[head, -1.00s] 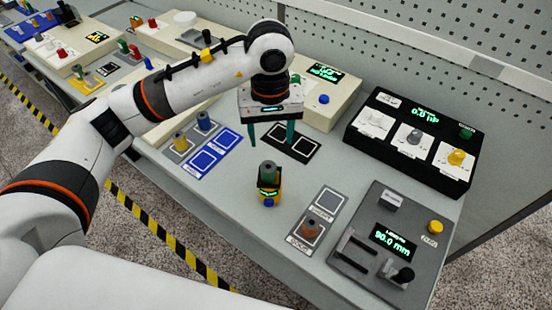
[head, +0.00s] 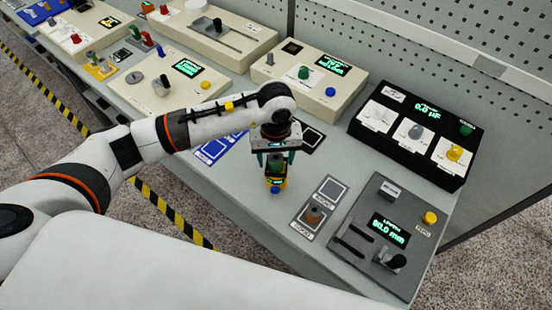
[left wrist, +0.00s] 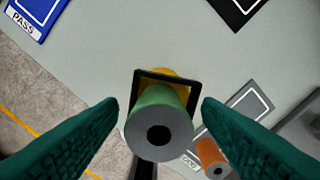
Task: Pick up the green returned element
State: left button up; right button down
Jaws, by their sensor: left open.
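The green element (left wrist: 158,125) is a cylinder with a dark centre hole. It stands upright in a small yellow and black holder (head: 275,183) with a lit display. In the left wrist view the holder's dark square rim and yellow part show behind it. My left gripper (head: 275,160) is open, with its green fingers on either side of the element and a gap on both sides. In the head view the gripper mostly hides the element. My right gripper is not seen.
An orange-brown spindle (head: 313,216) stands on a grey marked pad to the right. A grey panel (head: 350,262) with a length display and a black box (head: 375,150) with knobs lie further right. Blue pads (head: 212,150) are to the left.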

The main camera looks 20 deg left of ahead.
pick_arm(q)
jog(key=c, duration=1.1)
